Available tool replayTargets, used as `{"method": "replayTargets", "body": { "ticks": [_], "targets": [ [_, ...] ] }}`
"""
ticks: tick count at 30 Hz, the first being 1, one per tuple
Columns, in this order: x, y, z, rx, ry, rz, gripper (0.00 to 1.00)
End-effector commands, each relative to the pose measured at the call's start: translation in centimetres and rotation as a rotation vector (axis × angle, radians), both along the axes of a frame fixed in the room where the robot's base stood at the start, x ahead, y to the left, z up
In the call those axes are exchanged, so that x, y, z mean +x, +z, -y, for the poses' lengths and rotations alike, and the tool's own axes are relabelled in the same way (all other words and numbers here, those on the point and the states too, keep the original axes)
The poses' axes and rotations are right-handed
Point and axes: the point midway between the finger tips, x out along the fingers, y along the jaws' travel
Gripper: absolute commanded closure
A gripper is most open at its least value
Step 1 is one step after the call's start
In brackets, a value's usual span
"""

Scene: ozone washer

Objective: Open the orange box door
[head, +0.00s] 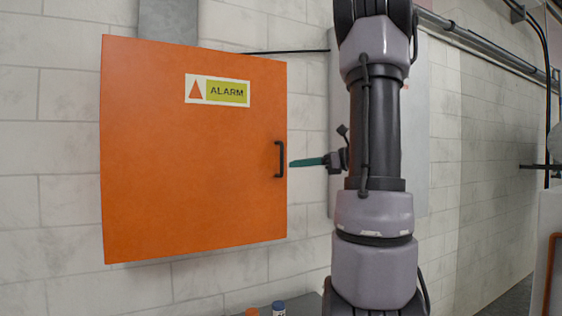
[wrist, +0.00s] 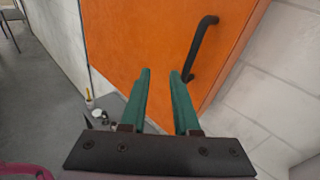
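The orange box door (head: 190,165) is on the white block wall at the left of the head view and looks shut. It carries an ALARM label (head: 217,90). Its black bar handle (head: 279,159) is upright near the right edge. My gripper (head: 293,164) shows green fingers just right of the handle, with most of the hand hidden behind my arm. In the wrist view my gripper (wrist: 160,75) is open and empty, its two fingers apart. The handle (wrist: 200,48) is ahead and slightly right of the fingertips, not between them. The orange door (wrist: 145,40) fills the background.
A grey panel (head: 418,130) is on the wall behind my arm. Pipes (head: 490,48) run along the upper right wall. Small bottles (head: 278,307) stand below the box. A white unit with an orange edge (head: 550,250) is at the far right.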

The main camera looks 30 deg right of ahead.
Motion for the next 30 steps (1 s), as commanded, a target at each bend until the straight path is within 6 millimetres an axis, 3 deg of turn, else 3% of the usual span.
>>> {"method": "replayTargets", "body": {
  "ticks": [1, 3, 7, 22, 30],
  "targets": [
    [0.5, 0.2, 2.1, 0.061, -0.048, 0.006, 0.70],
    [0.8, 0.5, 3.9, 0.118, -0.088, 0.015, 0.70],
    [1.3, 0.8, 4.8, 0.158, -0.112, 0.024, 0.70],
    [8.0, 0.8, -0.3, 0.154, -0.107, 0.024, 0.70],
    [9.7, 0.8, -1.4, 0.152, -0.109, 0.025, 0.70]
  ]
}}
